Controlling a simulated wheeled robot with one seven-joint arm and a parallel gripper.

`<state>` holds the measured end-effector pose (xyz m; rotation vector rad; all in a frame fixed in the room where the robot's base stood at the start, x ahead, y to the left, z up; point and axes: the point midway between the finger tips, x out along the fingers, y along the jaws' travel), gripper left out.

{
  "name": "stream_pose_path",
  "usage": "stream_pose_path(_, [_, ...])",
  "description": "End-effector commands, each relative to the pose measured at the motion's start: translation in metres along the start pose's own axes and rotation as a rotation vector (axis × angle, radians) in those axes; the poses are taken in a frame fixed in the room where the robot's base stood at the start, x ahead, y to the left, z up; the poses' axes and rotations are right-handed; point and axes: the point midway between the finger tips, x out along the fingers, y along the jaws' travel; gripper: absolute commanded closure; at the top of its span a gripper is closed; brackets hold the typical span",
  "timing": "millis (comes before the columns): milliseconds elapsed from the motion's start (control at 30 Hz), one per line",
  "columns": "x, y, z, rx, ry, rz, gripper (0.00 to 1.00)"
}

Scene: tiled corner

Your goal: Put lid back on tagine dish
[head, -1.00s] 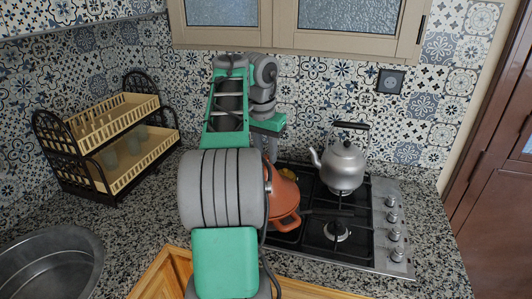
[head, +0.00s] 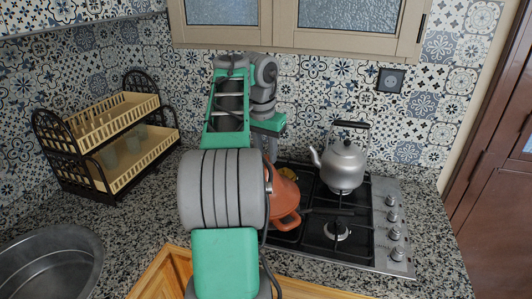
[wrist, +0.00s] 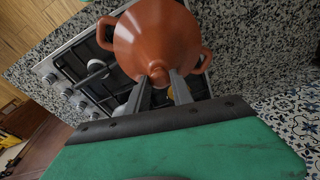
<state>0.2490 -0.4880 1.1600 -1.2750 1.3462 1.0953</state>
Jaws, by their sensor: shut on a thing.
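The orange-brown tagine stands on the left part of the gas hob, partly hidden by my arm in the head view. Its cone-shaped lid (head: 284,190) shows there, above the dish (head: 287,222). In the wrist view, the lid (wrist: 157,38) points its knob toward my gripper, and the dish's loop handles (wrist: 105,33) stick out on both sides. My gripper (wrist: 161,82) has its two fingers on either side of the knob, shut on it. The fingers are hidden in the head view. I cannot tell whether the lid rests fully on the dish rim.
A silver kettle (head: 343,165) stands on the back right burner of the hob (head: 372,240). A two-tier dish rack (head: 107,140) with glasses stands at the left, with a metal basin (head: 48,265) in front. The granite counter between rack and my arm is clear.

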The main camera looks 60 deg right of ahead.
Motion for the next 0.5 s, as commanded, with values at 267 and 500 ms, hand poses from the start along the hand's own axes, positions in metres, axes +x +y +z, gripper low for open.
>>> stream_pose_path(267, [0.0007,0.0002,0.0,0.001,0.001,0.0,1.0])
stream_pose_path(500, [0.0013,0.0002,0.0001,0.0,0.0,0.001,0.58])
